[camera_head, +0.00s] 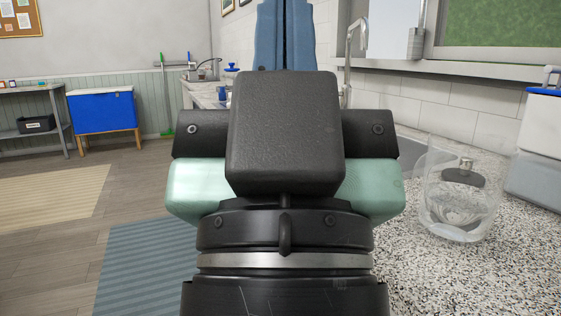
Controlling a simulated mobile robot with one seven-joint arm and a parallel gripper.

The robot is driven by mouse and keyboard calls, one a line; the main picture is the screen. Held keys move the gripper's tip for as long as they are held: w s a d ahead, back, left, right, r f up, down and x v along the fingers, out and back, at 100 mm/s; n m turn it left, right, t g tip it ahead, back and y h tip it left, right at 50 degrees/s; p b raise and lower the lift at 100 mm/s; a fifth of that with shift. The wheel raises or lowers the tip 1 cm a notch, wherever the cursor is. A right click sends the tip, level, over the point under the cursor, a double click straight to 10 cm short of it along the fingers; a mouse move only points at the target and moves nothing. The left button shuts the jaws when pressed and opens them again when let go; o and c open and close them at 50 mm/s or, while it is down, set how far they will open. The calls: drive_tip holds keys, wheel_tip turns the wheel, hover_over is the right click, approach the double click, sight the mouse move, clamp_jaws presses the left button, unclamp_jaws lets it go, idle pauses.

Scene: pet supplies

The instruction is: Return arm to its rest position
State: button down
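The end of my arm fills the middle of the head view, pointing away from the camera. My gripper (284,135) shows from behind as a black block over a mint-green body, with a silver ring and black wrist nearer to me. Its fingertips are hidden or not clear, so I cannot tell whether it is open or shut. A blue upright shape (270,35) with a dark middle gap rises just beyond the block. I cannot tell whether it touches the gripper or stands behind it.
A speckled counter (440,285) runs along the right, with a clear glass vessel (455,220) close to my arm. A faucet (350,55) and a blue-lidded white container (543,125) stand there. A blue cabinet (103,112) stands far left. The floor at left is open, with rugs.

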wheel_tip(320, 180, up, 38)
drive_tip(key=p, duration=3.6)
drive_tip(key=shift+w+a, duration=0.2)
drive_tip(key=shift+w, duration=0.1)
drive_tip(key=shift+f, duration=0.1)
